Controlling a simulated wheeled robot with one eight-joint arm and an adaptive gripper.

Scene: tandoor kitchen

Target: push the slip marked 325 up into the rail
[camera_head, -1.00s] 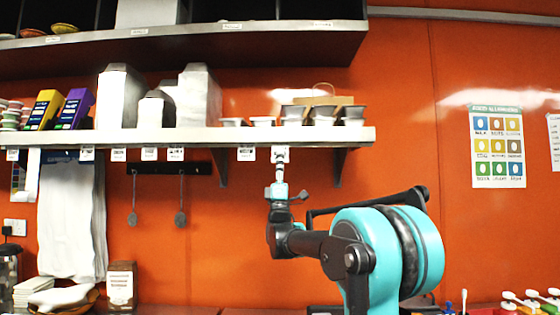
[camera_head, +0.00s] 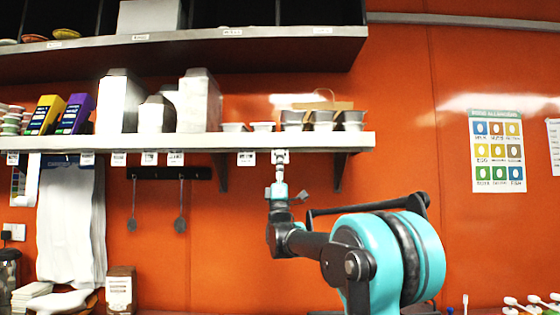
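A small white slip (camera_head: 280,155) with dark marks is at the front edge of the lower shelf (camera_head: 310,141), right of the other slips. Its number is too small to read. My gripper (camera_head: 280,163) points upward from below and meets the slip's lower part. The fingers are small and pale against the slip, so I cannot tell whether they are closed on it. The slip's top is at the shelf's lower edge; I cannot tell how deep it sits in the rail.
Several other slips, one of them nearby (camera_head: 246,158), hang along the shelf edge to the left. Shelf brackets (camera_head: 221,172) stand below on both sides of my gripper. Metal tubs (camera_head: 323,120) sit above. Utensils (camera_head: 180,205) hang at the left.

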